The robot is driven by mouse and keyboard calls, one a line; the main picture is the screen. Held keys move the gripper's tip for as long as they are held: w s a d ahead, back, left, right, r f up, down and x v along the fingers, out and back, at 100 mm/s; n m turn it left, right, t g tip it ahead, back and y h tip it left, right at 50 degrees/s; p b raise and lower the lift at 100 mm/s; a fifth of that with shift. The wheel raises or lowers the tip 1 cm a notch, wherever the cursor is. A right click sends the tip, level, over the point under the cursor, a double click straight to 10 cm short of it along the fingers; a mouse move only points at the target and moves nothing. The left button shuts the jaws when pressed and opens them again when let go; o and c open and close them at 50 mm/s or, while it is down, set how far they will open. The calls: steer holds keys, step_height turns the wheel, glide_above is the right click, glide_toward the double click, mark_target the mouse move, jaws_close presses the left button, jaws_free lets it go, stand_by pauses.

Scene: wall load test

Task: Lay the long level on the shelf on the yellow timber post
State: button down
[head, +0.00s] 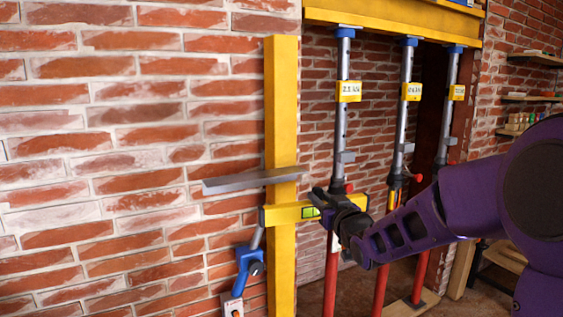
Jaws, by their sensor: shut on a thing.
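The yellow timber post (281,110) stands upright against the brick wall. A flat grey shelf (240,182) is on the post and juts out to its left. My gripper (338,208) is right of the post and shut on the long yellow level (285,214), which shows a green vial. The level looks near horizontal, crosses in front of the post and appears just below the shelf in the picture. The gripper covers part of its right side; a short yellow end shows beyond. I cannot tell the gap in depth between level and shelf.
Steel props (345,125) with red lower tubes stand right of the post under a yellow beam (395,20). A blue tilted device (247,266) sits low at the post's left. Small wall shelves (530,98) hang far right. The wall left is clear.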

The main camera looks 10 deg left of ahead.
steer(key=s+a+r+n+g+y, duration=0.2)
steer(key=a+r+y, duration=0.1)
steer(key=a+r, duration=0.65)
steer(key=b, duration=0.1)
glide_above(260, 177)
steer(key=v, duration=0.2)
steer(key=shift+w+a+f, duration=0.1)
steer(key=shift+w+f, duration=0.05)
steer(key=shift+f, duration=0.05)
steer(key=shift+f+p+x, duration=0.2)
steer(key=shift+p+x, duration=0.1)
steer(key=shift+x, duration=0.65)
steer(key=shift+f+b, duration=0.6)
steer(key=shift+f, duration=0.15)
steer(key=c, duration=0.7)
jaws_free()
steer(key=shift+r, duration=0.1)
steer(key=shift+o, duration=0.6)
